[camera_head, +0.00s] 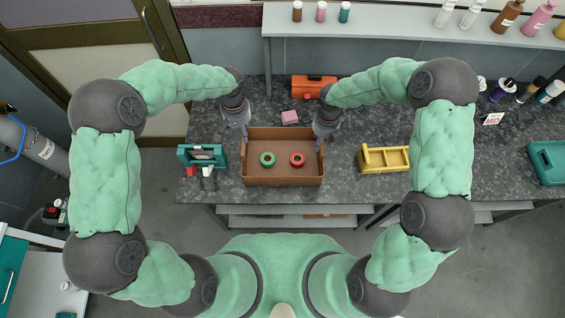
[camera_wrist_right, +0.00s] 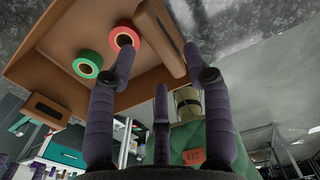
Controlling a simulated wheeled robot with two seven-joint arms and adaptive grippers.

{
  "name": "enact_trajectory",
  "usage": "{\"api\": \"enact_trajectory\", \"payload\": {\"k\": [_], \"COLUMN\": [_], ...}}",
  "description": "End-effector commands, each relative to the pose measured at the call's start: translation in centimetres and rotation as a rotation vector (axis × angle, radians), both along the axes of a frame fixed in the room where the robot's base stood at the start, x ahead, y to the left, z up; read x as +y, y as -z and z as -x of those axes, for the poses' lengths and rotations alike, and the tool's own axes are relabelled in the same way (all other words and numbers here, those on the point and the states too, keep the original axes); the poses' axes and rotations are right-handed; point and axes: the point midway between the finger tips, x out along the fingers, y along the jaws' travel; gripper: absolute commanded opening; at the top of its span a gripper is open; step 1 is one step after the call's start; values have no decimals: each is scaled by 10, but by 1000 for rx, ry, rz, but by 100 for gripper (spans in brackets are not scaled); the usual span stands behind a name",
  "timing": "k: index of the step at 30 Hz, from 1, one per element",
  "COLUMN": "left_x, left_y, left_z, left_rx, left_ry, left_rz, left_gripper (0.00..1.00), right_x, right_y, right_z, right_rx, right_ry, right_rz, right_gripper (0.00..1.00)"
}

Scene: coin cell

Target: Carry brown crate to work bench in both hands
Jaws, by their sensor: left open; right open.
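The brown crate (camera_head: 283,181) sits level on the dark work bench (camera_head: 342,182), with a green ring (camera_head: 267,159) and a red ring (camera_head: 297,159) inside. My left gripper (camera_head: 244,137) is open at the crate's left wall, near its back corner. My right gripper (camera_head: 319,142) is open at the right wall, near the back corner. I cannot tell whether any finger touches the crate.
A teal and grey holder (camera_head: 203,155) stands close left of the crate. A yellow tray (camera_head: 384,159) stands to its right. A pink block (camera_head: 289,117) and an orange box (camera_head: 312,87) are behind it. A shelf with bottles (camera_head: 400,22) runs along the back.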

Motion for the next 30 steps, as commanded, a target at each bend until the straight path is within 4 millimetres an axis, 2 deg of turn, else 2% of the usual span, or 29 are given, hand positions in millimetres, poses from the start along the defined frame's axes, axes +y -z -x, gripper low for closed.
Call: {"api": "enact_trajectory", "payload": {"k": [1, 3, 10, 30], "left_x": [0, 0, 0, 0], "left_y": [0, 0, 0, 0], "left_z": [0, 0, 0, 0], "left_rx": [0, 0, 0, 0], "left_ry": [0, 0, 0, 0], "left_rz": [0, 0, 0, 0], "left_gripper": [50, 50, 50, 50], "right_x": [0, 0, 0, 0], "right_y": [-12, -23, -47, -51], "right_z": [-2, -1, -1, 0], "right_rx": [-6, -3, -2, 0], "right_ry": [0, -1, -1, 0], "right_rz": [0, -1, 0, 0], "right_gripper": [51, 51, 51, 51]}}
